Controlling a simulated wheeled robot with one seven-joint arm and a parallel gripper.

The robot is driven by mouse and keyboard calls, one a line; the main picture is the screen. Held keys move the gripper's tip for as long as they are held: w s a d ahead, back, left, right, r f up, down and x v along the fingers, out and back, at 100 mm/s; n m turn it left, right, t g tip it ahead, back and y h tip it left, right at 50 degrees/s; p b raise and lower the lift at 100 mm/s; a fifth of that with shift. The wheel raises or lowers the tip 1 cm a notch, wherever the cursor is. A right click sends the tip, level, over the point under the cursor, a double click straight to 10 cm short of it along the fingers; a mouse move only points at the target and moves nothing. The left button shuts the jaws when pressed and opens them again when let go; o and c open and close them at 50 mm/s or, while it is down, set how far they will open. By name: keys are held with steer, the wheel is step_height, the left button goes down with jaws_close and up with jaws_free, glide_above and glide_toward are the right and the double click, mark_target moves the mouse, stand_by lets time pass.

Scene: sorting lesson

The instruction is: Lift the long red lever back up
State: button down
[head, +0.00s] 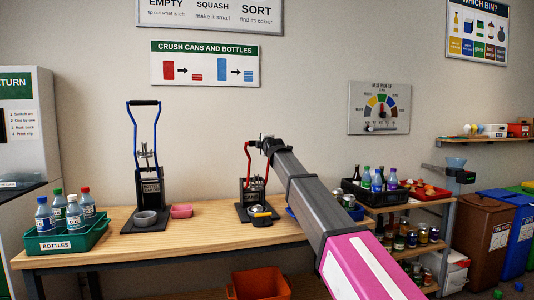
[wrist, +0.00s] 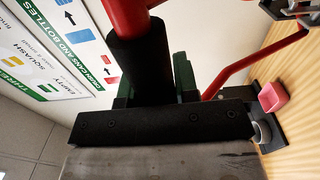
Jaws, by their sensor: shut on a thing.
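The red lever (head: 247,163) belongs to the small black crusher (head: 252,190) on the wooden bench. Its red arms stand roughly upright from the crusher, and its top handle is mostly hidden by my gripper (head: 268,145). In the wrist view, the lever's black grip (wrist: 142,62) lies between the dark jaws of my gripper (wrist: 152,82), with red bar (wrist: 126,15) continuing beyond it. My gripper is shut on this grip.
A blue-levered crusher (head: 148,180) stands to the left on the bench (head: 190,232), with a pink tray (head: 181,211) between. A green bottle crate (head: 70,238) is at the left end. A shelf (head: 410,205) with crates stands right. An orange bin (head: 258,284) is below.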

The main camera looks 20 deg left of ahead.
steer(key=w+a+r+g+h, duration=0.1)
steer(key=w+a+r+g, duration=0.1)
steer(key=w+a, duration=0.4)
steer(key=w+a+r+g+h, duration=0.2)
steer(key=w+a+r, duration=0.3)
steer(key=w, duration=1.1)
steer(key=shift+a+r+g, duration=0.15)
steer(key=shift+a+g, duration=0.35)
steer(key=shift+a, duration=0.65)
steer(key=shift+s, duration=0.1)
steer(key=c, duration=0.9)
jaws_free()
steer(key=shift+o, duration=0.2)
steer(key=shift+r, duration=0.1)
steer(key=v, duration=1)
steer(key=shift+s+d, duration=0.2)
steer(key=shift+s, duration=0.05)
